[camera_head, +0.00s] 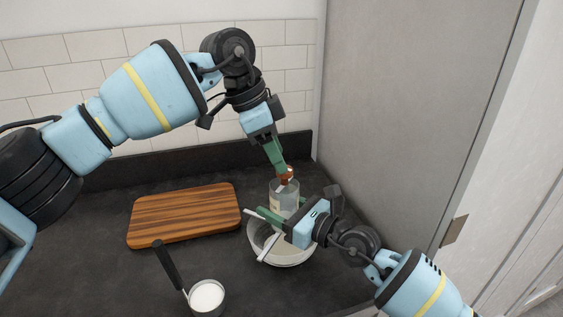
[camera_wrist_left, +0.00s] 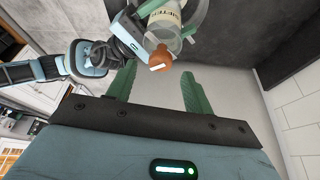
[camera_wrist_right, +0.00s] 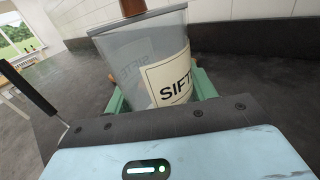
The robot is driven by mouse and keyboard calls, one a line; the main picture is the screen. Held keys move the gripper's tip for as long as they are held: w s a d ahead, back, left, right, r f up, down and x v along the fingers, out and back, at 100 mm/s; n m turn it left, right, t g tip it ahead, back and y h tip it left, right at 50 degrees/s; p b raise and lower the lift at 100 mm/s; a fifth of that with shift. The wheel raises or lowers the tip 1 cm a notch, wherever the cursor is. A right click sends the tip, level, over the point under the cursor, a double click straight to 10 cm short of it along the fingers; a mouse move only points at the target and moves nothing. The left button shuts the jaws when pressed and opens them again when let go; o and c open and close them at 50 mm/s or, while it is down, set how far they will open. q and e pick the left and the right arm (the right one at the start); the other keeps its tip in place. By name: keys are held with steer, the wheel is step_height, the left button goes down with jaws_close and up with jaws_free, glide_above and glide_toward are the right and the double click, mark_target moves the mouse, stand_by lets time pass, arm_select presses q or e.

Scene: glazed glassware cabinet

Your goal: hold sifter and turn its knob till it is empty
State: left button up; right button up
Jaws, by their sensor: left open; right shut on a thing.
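The sifter (camera_head: 284,193) is a clear jar with a pale label and a brown knob (camera_head: 287,174) on top. My right gripper (camera_head: 275,217) is shut around its body and holds it roughly upright over a white bowl (camera_head: 283,262). In the right wrist view the sifter (camera_wrist_right: 120,62) sits between the green fingers, its label partly readable. My left gripper (camera_head: 280,166) is open, pointing down at the knob. In the left wrist view the knob (camera_wrist_left: 161,57) lies near the fingertips, roughly midway between them; contact is not clear. How much the sifter holds is hard to tell.
A striped wooden board (camera_head: 185,214) lies on the dark counter to the left. A dark-handled cup (camera_head: 207,297) with white contents stands in front. A tall grey panel (camera_head: 415,110) closes the right side, and a tiled wall (camera_head: 90,45) is behind. The counter at front left is clear.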

mark_target(285, 176)
arm_select(q)
steer(key=shift+x, duration=1.55)
steer(key=c, duration=1)
steer(key=shift+r, duration=0.1)
steer(key=shift+m, duration=0.4)
steer(key=m+g, duration=0.1)
steer(key=m, duration=0.2)
steer(key=shift+w+m+g, duration=0.15)
steer(key=shift+m+g, duration=0.25)
steer(key=shift+w+m+g+y, duration=0.1)
steer(key=shift+m+g+y, duration=0.25)
steer(key=shift+m, duration=0.8)
steer(key=shift+m+g+y, duration=0.15)
steer(key=shift+m+g, duration=0.3)
steer(key=shift+m, duration=0.7)
